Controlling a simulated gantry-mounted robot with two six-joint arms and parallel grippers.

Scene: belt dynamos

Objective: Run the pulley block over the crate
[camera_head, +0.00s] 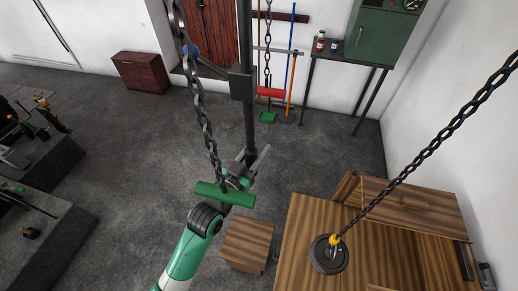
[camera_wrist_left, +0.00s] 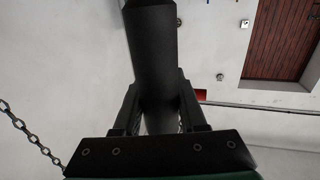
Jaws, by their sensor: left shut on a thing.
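My left gripper (camera_head: 238,174), on my green and white arm, is shut around the lower part of a dark upright pole (camera_head: 249,120). The wrist view shows the dark pole (camera_wrist_left: 152,45) between the two fingers. A dark block (camera_head: 241,83) sits partway up the pole. A round dark disc (camera_head: 328,255) hangs from a yellow hook (camera_head: 335,240) on a chain, above a large wooden crate-like structure (camera_head: 300,215). A smaller wooden box (camera_head: 247,240) stands left of it. I cannot tell which part is the pulley block. My right gripper is not in view.
Dark platforms (camera_head: 45,235) stand at left, a green machine (camera_head: 382,38) on a stand at back right. The floor between is open.

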